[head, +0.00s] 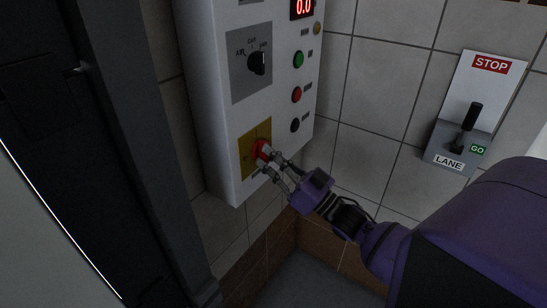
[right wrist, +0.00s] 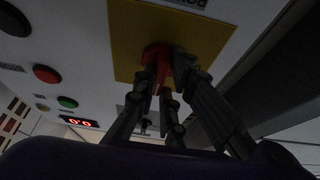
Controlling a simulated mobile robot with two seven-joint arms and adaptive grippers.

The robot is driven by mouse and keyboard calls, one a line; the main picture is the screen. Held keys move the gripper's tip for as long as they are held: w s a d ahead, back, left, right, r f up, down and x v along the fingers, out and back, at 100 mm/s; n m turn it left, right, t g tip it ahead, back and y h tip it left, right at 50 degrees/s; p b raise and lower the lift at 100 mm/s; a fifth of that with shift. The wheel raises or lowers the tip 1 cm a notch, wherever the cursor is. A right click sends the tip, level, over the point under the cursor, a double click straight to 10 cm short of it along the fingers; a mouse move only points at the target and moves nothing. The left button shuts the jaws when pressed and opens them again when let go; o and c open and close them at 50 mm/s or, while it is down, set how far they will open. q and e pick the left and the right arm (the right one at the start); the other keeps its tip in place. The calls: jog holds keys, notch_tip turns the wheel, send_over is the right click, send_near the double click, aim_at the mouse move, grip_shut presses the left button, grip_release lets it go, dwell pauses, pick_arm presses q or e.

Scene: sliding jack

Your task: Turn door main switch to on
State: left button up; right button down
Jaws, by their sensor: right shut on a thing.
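A white control box (head: 215,88) hangs on the tiled wall. Low on its front is a red rotary switch (head: 261,149) on a yellow plate (head: 247,158). My right gripper (head: 268,162) is at this switch, its fingers shut on the red knob. The right wrist view shows the fingers (right wrist: 166,75) around the red knob (right wrist: 157,56) on the yellow plate (right wrist: 200,37). The fingers hide part of the knob, so I cannot tell its setting. My left gripper is not in view.
Above are a black selector knob (head: 257,63), green (head: 298,59), red (head: 296,95) and black (head: 295,125) buttons, and a lit display (head: 302,7). A STOP/GO lever panel (head: 466,115) is on the wall at right. A dark frame (head: 130,120) stands at left.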

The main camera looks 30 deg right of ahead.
dwell(0.4)
jog(key=c, duration=1.8)
grip_release()
jog(key=shift+s+f, duration=0.1)
jog(key=v, duration=1.1)
jog(key=shift+s+d, duration=0.2)
jog(key=shift+s, duration=0.15)
jog(key=shift+f, duration=0.1)
